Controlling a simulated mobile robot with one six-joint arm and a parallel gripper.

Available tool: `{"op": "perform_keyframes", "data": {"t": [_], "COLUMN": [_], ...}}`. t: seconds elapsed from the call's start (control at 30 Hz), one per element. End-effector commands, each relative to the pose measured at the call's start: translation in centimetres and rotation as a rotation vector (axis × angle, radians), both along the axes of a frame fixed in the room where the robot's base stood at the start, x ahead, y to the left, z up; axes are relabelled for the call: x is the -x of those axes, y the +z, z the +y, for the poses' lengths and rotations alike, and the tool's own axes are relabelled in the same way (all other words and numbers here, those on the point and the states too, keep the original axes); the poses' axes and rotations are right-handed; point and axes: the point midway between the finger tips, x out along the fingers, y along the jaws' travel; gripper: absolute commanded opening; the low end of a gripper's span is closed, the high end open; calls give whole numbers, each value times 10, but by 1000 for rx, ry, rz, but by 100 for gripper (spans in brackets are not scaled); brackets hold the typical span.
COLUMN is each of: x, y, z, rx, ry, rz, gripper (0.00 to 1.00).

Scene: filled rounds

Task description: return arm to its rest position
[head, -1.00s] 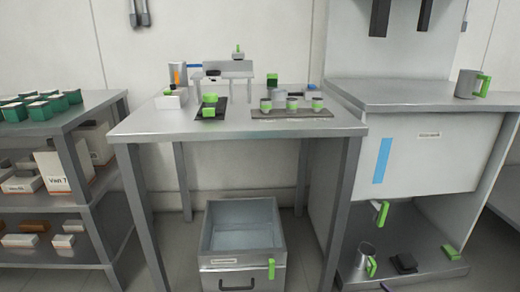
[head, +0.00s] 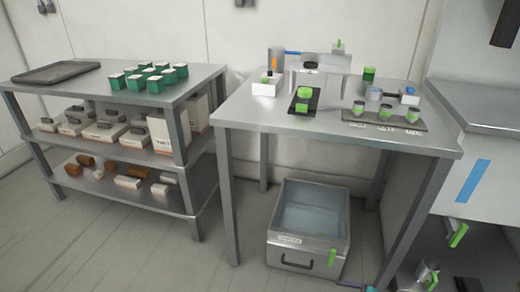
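I cannot make out my gripper or my arm in the head view. A small blue and dark piece (head: 355,286) shows at the bottom edge, cut off by the frame; I cannot tell what it is. No object of the task other than the arm is named.
A steel table (head: 250,118) bears green-marked cups on a mat (head: 365,119) and a small raised stand (head: 318,72). An open grey bin (head: 308,247) stands beneath. A shelf unit (head: 100,100) at left holds green boxes, cartons and a dark tray (head: 55,72). Floor at lower left is clear.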

Motion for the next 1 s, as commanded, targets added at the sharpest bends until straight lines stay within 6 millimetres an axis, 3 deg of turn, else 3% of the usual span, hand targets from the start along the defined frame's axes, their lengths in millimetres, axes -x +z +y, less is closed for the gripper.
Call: {"op": "perform_keyframes", "data": {"t": [0.03, 0.2, 0.5, 0.73, 1.0], "x": [5, 26, 73, 114, 160], "y": [12, 25, 51, 75, 110], "z": [19, 68, 135, 168, 190], "rx": [23, 104, 242, 343, 459], "ry": [61, 263, 628, 913, 1252], "rz": [10, 39, 74, 89, 95], "gripper": [85, 85, 85, 85, 85]}}
